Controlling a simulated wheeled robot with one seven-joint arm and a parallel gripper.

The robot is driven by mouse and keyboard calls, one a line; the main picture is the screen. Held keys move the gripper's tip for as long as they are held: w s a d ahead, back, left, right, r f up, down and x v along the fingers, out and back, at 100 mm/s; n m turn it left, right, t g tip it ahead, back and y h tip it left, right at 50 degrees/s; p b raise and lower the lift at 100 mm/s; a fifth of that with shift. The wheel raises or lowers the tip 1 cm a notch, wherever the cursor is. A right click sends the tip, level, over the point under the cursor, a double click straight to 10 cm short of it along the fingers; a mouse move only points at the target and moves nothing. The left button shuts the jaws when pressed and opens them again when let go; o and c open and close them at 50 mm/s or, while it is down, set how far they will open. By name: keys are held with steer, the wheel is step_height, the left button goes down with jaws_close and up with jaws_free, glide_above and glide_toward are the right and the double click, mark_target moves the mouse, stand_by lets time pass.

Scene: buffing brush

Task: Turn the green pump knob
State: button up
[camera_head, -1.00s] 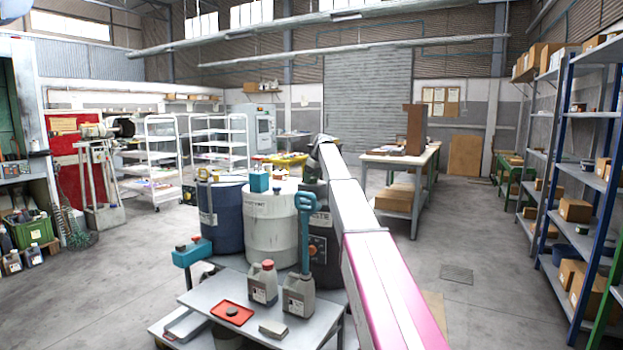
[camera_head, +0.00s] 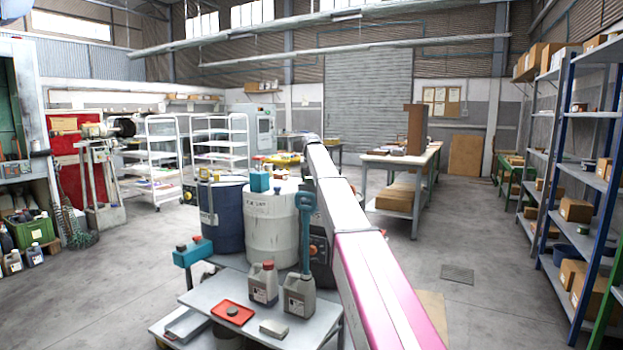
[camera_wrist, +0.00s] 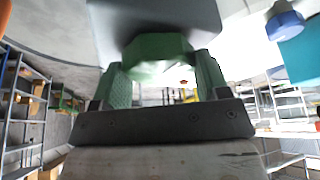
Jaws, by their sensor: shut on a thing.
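The green pump knob (camera_wrist: 158,47) is at the upper middle of the wrist view, against a dark grey body (camera_wrist: 165,14). My gripper (camera_wrist: 161,72) has its two green-looking fingers on either side of the knob, shut on it. The knob's far side is hidden, and I cannot tell how far it is turned. In the head view my arm reaches away past the drums, and its far end hides the gripper and the knob.
A blue drum (camera_head: 222,222) and a white drum (camera_head: 272,225) stand left of my arm. A metal table (camera_head: 250,338) in front holds jugs (camera_head: 263,284) and a red tray (camera_head: 232,313). A blue cap (camera_wrist: 285,24) is beside the knob.

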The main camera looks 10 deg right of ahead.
steer(key=m+h, duration=0.1)
steer(key=m, duration=0.1)
steer(key=m+h, duration=0.1)
steer(key=m, duration=0.2)
steer(key=shift+a+m+g, duration=0.15)
steer(key=shift+m+g, duration=0.15)
steer(key=shift+g, duration=0.1)
stand_by(0.3)
steer(key=o, duration=0.9)
steer(key=shift+r, duration=0.1)
steer(key=v, duration=1)
steer(key=shift+a+r, duration=0.15)
steer(key=shift+r, duration=0.15)
